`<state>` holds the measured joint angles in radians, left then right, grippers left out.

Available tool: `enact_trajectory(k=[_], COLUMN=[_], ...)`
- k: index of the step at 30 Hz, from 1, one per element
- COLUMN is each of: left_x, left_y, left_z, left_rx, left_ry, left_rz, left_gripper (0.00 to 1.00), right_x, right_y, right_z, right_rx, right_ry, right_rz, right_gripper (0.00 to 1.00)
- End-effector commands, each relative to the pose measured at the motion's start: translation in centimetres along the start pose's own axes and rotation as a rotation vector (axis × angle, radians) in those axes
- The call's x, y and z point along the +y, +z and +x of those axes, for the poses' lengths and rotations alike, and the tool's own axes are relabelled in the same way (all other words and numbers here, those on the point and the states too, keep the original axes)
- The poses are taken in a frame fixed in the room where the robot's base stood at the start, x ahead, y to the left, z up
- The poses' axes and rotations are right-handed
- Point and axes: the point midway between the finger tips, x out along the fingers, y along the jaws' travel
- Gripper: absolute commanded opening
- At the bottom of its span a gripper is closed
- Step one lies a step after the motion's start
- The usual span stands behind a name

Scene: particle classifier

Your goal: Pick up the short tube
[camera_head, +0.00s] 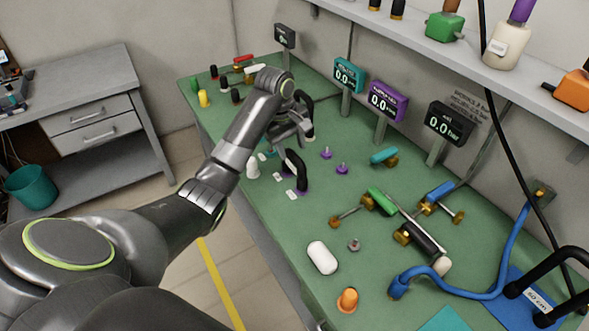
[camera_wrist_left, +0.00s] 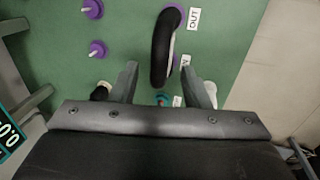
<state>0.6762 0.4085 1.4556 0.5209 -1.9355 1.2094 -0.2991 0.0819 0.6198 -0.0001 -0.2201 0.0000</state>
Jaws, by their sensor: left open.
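A short black curved tube (camera_head: 298,170) stands arched on the green bench, just in front of my left gripper. In the left wrist view the tube (camera_wrist_left: 163,48) runs from a purple fitting at the top down towards the space between my fingers. My left gripper (camera_head: 288,132) is open above the bench. In the wrist view its two fingers (camera_wrist_left: 160,75) lie on either side of the tube's near end, with a gap on both sides. Whether that end is level with the fingertips in height I cannot tell. My right gripper is not in view.
A white knob (camera_head: 253,168) is close by. Displays on posts (camera_head: 387,103) line the back. Valves and a blue hose (camera_head: 505,255) occupy the bench's right part.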

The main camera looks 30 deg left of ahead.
Motion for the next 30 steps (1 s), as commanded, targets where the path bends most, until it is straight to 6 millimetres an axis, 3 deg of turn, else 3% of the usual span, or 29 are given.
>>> enact_trajectory(k=[9, 19, 28, 30], left_x=[0.1, 0.1, 0.1, 0.1], left_y=[0.2, 0.2, 0.2, 0.2], left_z=[4.3, 5.1, 5.0, 5.0], left_rx=[-0.003, 0.001, 0.0, 0.0], left_ry=[-0.003, -0.001, -0.001, -0.001], left_rz=[0.0, 0.001, 0.001, 0.001], left_gripper=[0.42, 0.41, 0.02, 0.0], right_x=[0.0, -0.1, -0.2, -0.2], right_y=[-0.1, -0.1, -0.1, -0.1], right_z=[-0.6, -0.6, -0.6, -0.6], right_rx=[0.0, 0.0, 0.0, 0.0], right_ry=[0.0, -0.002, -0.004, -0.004], right_rz=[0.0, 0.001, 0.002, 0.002], right_gripper=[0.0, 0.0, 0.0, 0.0])
